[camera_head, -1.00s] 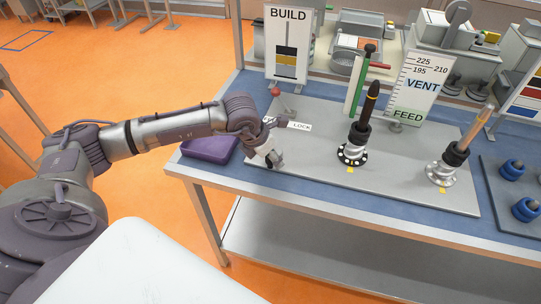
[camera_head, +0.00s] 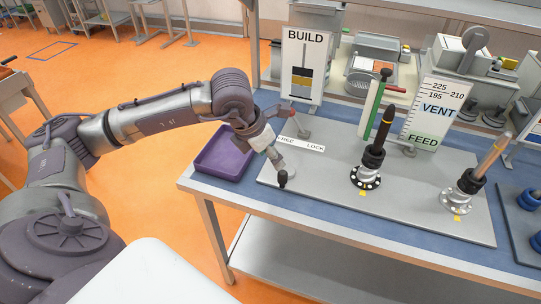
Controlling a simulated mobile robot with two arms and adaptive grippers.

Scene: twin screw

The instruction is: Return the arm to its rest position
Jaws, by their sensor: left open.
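My left arm comes in from the left and bends down over the near left end of the workbench. My left gripper (camera_head: 280,178) is open and points down above the left end of the grey plate (camera_head: 330,192). No held thing shows in it. Its fingers are small in the view, and the gap to the plate cannot be told. The lever with a red knob (camera_head: 291,112) and the FREE / LOCK label (camera_head: 302,145) are just behind and right of the gripper. My right gripper is not in view.
A purple tray (camera_head: 206,171) lies left of the gripper, partly behind the arm. Two flanged posts, one with a black rod (camera_head: 385,125) and one with a tan rod (camera_head: 494,150), stand right. BUILD (camera_head: 303,60) and VENT/FEED (camera_head: 432,110) boards stand behind. The plate's front middle is clear.

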